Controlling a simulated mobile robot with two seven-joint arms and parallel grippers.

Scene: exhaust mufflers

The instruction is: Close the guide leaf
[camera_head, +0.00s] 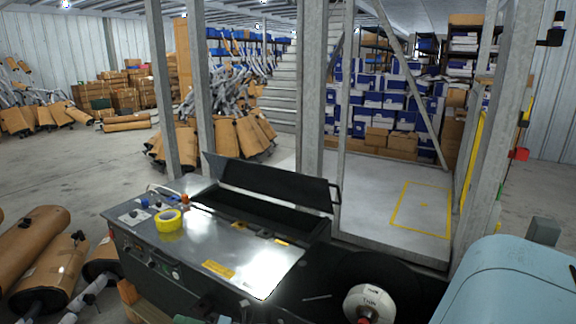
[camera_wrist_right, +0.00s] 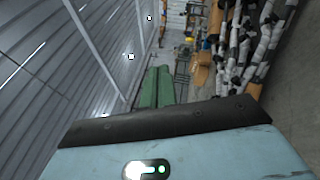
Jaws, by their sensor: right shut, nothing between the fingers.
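A strapping-type machine with a shiny metal top (camera_head: 240,255) stands in the lower middle of the head view. A long black leaf (camera_head: 280,186), which looks like the guide leaf, stands raised and tilted back behind a dark trough (camera_head: 245,208) on the machine's far side. My right gripper (camera_head: 543,229) is at the right of the head view, well apart from the leaf, with its light blue housing in front. In the right wrist view its two green fingers (camera_wrist_right: 158,76) lie side by side, shut and empty. The leaf does not show there. My left gripper is not visible.
A yellow tape roll (camera_head: 168,220) lies on the metal top. A white spool (camera_head: 369,302) sits at the machine's right. Grey posts (camera_head: 312,100) rise behind it. Brown mufflers (camera_head: 38,240) lie at left. The platform (camera_head: 385,205) with a yellow outline is bare.

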